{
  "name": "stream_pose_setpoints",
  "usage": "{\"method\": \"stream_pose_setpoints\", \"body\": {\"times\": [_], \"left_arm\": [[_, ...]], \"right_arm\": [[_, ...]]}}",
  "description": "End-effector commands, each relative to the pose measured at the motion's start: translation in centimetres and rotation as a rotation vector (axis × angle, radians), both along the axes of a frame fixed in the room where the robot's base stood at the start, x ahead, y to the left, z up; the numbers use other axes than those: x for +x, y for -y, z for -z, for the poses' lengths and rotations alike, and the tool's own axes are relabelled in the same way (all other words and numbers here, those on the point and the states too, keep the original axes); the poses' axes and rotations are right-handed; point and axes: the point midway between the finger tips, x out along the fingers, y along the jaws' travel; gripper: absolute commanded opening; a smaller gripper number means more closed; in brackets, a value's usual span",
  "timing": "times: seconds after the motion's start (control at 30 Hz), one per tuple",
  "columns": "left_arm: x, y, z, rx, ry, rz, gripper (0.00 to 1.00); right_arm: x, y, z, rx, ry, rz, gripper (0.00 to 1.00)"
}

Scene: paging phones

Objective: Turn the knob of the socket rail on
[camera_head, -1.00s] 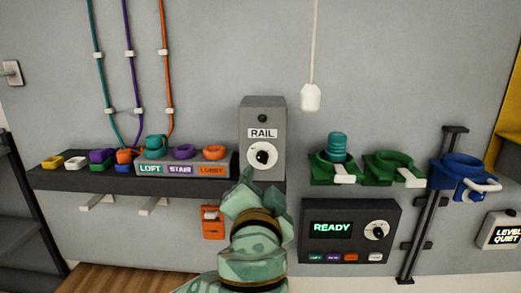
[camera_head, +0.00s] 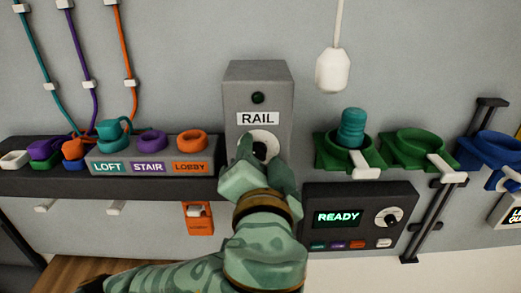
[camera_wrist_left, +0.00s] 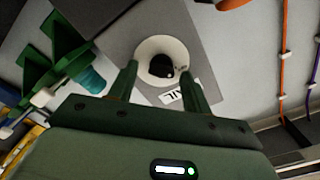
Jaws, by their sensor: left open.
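The socket rail's grey box (camera_head: 258,84) hangs on the wall, with a RAIL label (camera_head: 258,118) and a dark green lamp (camera_head: 258,98) that looks unlit. Its knob, black on a white round dial (camera_head: 266,137), sits below the label, partly hidden by my gripper. My left gripper (camera_head: 258,156) is open in front of the dial. In the left wrist view the black knob (camera_wrist_left: 162,66) shows ahead, between and beyond the two open fingers; contact is not visible. My right gripper is not in view.
A shelf (camera_head: 100,185) at left carries LOFT, STAIR and LOBBY sockets with coloured rings. At right are green holders (camera_head: 408,150), one with a teal cylinder (camera_head: 351,128), and a READY panel (camera_head: 362,212). A white pendant (camera_head: 333,71) hangs above.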

Motion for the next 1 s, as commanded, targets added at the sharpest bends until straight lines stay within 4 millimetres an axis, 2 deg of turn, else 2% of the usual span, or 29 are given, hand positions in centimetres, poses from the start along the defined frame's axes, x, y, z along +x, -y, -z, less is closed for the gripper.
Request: {"method": "stream_pose_setpoints", "body": {"times": [0.1, 0.13, 0.2, 0.3, 0.67, 1.0], "left_arm": [[0.01, 0.0, 0.0, 0.0, 0.0, 0.0, 0.49], [0.01, -0.01, 0.01, 0.0, 0.0, 0.0, 0.46], [0.02, -0.01, 0.01, 0.0, 0.0, 0.0, 0.27], [0.04, -0.01, 0.0, 0.0, -0.001, -0.001, 0.04], [0.07, -0.04, 0.06, 0.034, -0.002, -0.002, 0.04], [0.07, 0.04, 0.2, 0.248, -0.003, -0.002, 0.04]], "right_arm": [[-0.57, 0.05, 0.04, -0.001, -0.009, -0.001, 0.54], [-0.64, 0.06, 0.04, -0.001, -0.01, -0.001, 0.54], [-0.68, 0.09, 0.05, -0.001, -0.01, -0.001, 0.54], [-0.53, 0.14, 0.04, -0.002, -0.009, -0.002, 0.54], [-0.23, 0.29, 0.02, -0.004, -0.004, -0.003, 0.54], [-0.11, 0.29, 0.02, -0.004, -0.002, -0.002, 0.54]]}}
